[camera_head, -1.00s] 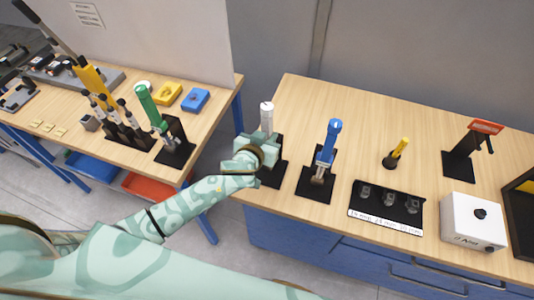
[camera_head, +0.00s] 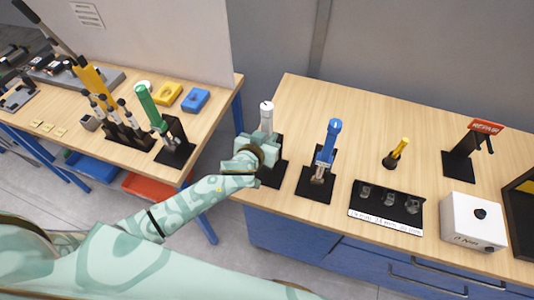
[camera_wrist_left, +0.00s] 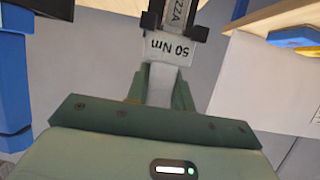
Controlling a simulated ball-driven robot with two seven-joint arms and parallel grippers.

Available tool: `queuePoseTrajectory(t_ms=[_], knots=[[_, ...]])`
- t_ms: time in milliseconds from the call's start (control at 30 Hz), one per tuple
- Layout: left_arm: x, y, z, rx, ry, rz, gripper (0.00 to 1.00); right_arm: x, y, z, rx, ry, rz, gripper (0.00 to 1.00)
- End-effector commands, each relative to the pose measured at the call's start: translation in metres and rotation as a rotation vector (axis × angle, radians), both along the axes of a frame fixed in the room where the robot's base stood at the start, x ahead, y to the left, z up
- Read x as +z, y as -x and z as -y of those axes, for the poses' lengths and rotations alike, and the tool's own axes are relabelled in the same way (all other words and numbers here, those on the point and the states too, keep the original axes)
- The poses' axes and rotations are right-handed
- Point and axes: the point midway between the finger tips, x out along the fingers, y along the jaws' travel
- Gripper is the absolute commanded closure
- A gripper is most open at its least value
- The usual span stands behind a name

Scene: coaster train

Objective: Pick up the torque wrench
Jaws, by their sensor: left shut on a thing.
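A torque wrench with a white upper end (camera_head: 267,110) stands upright in a black stand near the left edge of the right bench. My left gripper (camera_head: 264,143) is shut on the white torque wrench partway down its length. In the left wrist view, the wrench's white part (camera_wrist_left: 160,86) sits between the two green fingers, with a "50 Nm" label (camera_wrist_left: 168,48) just beyond them. The gripper hides part of the wrench and its stand in the head view. A blue-handled wrench (camera_head: 328,142) and a green-handled wrench (camera_head: 149,107) stand in other black stands. My right gripper is not in view.
On the right bench are a yellow-handled tool (camera_head: 401,147), a black tray (camera_head: 375,216) with sockets, a white box (camera_head: 473,222) and a red sign (camera_head: 485,126). The left bench (camera_head: 215,85) stands across a gap. The back of the right bench is clear.

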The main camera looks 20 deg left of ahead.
Motion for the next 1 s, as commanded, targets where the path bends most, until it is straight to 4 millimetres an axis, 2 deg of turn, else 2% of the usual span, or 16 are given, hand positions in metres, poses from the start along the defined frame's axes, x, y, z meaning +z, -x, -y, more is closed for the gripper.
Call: queuePoseTrajectory(t_ms=[367, 867, 1000], knots=[[0.004, -0.001, 0.000, -0.001, 0.002, 0.005, 1.00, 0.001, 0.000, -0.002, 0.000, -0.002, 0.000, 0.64], [0.038, -0.001, 0.000, 0.000, 0.003, 0.006, 1.00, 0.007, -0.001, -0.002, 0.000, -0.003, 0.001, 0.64], [0.037, 0.009, 0.000, 0.000, 0.003, 0.004, 1.00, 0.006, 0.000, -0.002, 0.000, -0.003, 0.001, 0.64]])
